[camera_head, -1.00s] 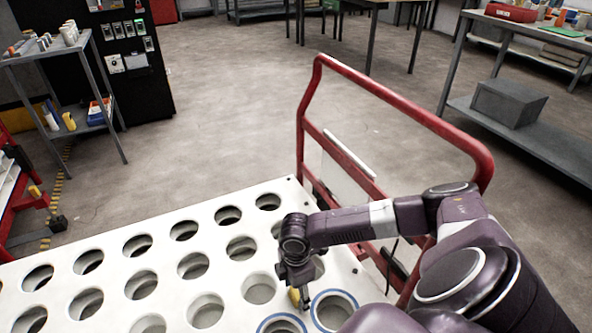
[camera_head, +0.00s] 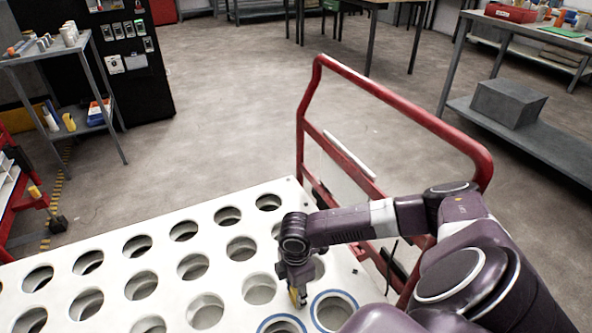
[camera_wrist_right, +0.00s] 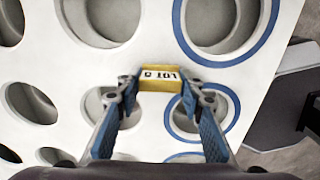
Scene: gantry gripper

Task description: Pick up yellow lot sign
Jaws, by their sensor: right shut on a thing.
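The yellow lot sign (camera_wrist_right: 161,77) shows in the right wrist view, with dark lettering on a white strip. My right gripper (camera_wrist_right: 160,88) is shut on it, with a finger at each end of the sign. In the head view my right gripper (camera_head: 298,291) points down at the white perforated cart top (camera_head: 265,281), and a little yellow of the sign shows at its tip. I cannot tell whether the sign still touches the cart top. My left gripper is not in view.
The cart top has rows of round holes, several ringed in blue. A red cart handle (camera_head: 412,107) rises behind my right arm. A grey shelf table (camera_head: 530,130) stands at the right. The floor (camera_head: 235,110) beyond the cart is clear.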

